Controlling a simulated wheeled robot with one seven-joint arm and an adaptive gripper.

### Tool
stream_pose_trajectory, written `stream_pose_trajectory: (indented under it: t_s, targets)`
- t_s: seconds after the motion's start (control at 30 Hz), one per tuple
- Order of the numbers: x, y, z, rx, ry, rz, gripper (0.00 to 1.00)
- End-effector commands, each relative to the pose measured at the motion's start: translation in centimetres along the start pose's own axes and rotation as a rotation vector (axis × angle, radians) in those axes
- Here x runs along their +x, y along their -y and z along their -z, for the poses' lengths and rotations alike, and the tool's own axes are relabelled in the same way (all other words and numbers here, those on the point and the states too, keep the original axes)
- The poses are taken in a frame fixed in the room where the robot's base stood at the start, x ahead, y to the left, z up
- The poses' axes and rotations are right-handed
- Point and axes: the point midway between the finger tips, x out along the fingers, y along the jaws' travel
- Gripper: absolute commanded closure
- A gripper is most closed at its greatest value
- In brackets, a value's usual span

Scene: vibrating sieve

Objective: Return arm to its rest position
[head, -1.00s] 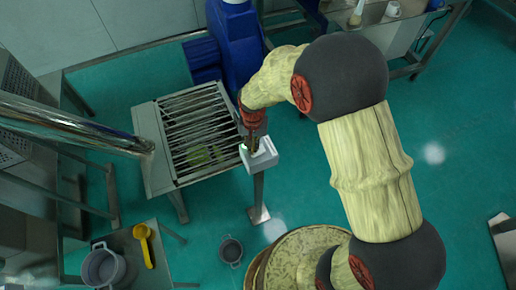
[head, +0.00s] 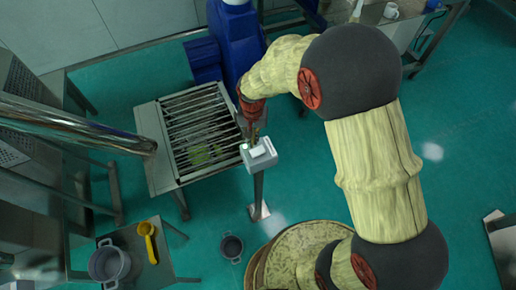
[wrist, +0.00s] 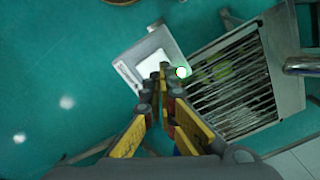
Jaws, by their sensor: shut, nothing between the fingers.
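My arm reaches across the upper middle of the head view, with my gripper (head: 252,137) hanging just above a white control box (head: 260,154) on a post. In the wrist view my gripper (wrist: 168,80) has its yellow and grey fingers close together and empty. The control box (wrist: 150,62) is just beyond the fingertips, and I cannot tell whether they touch it. A small bright green light shows on the box's edge beside the fingertips.
The sieve (head: 160,165) with its slatted grate stands left of the box, with green bits under the slats. A blue machine (head: 238,45) is behind it. A low table holds a grey pot (head: 108,265) and a yellow scoop (head: 148,240). Another pot (head: 231,248) is on the floor.

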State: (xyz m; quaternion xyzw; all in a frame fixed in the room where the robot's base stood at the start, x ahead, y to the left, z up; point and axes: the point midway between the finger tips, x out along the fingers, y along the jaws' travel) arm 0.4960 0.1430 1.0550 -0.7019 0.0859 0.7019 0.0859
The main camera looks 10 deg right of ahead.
Motion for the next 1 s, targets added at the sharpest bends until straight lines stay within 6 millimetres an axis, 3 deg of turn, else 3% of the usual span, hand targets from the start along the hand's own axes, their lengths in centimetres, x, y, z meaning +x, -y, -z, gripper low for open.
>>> stream_pose_trajectory:
  t_s: [0.57,0.7,1.0]
  targets:
    - [0.1,-0.2,-0.3,-0.055,0.011,-0.006,1.0]
    - [0.6,-2.1,-3.5,-0.165,0.083,-0.041,1.0]
    - [-6.0,-6.5,-7.8,-0.331,0.064,-0.022,1.0]
